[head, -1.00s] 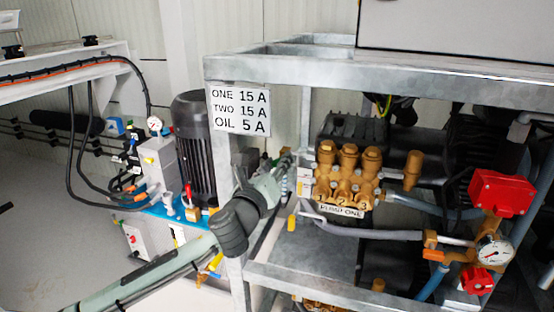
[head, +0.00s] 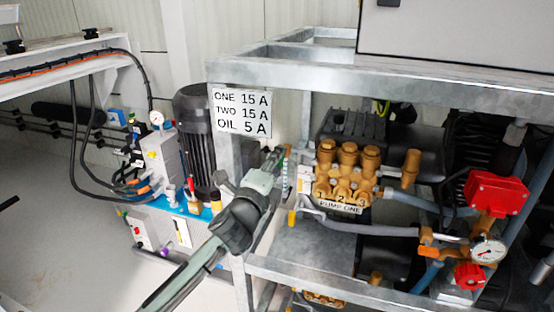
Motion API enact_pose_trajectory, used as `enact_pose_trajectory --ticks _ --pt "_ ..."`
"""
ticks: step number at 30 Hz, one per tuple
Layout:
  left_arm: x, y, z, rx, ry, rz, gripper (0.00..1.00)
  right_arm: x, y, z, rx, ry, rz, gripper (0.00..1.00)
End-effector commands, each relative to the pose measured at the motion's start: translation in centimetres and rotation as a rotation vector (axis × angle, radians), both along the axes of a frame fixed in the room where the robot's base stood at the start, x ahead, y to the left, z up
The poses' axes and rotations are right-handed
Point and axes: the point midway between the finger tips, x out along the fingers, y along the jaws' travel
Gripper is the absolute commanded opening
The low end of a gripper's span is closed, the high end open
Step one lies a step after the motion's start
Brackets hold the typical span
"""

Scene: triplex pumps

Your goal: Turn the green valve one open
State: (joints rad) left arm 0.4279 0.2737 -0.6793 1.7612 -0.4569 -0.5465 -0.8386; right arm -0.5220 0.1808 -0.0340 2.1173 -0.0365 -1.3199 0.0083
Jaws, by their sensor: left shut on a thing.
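My left gripper (head: 277,160) reaches between the frame post and the pump one block (head: 344,172). It is shut on a small part at the left of the pump, which I take as the green valve one. A small green and white piece (head: 285,184) shows just below the fingertips. The fingers and the post hide most of the valve, so its handle angle cannot be told. My right gripper is not in view.
The grey steel frame's front rail (head: 330,286) and upper beam (head: 400,84) box in the pump. Red valve actuators (head: 497,192) and a gauge (head: 488,250) stand at the right. A black motor (head: 196,135) stands behind my arm at the left.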

Motion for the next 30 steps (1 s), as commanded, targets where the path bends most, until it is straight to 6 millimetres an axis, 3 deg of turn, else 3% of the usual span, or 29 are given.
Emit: enact_pose_trajectory --ticks 9,26,27,30 --pt "0.0 0.0 -0.1 -0.128 0.044 0.0 0.05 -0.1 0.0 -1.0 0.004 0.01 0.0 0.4" --pt "0.0 0.0 -0.1 -0.159 0.053 0.0 0.05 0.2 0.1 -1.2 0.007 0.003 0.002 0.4" --pt "0.0 0.0 -0.1 -0.159 0.053 0.0 0.35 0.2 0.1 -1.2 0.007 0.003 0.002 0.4" --pt "0.0 0.0 -0.1 -0.158 0.052 0.0 0.47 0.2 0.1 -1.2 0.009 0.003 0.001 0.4"
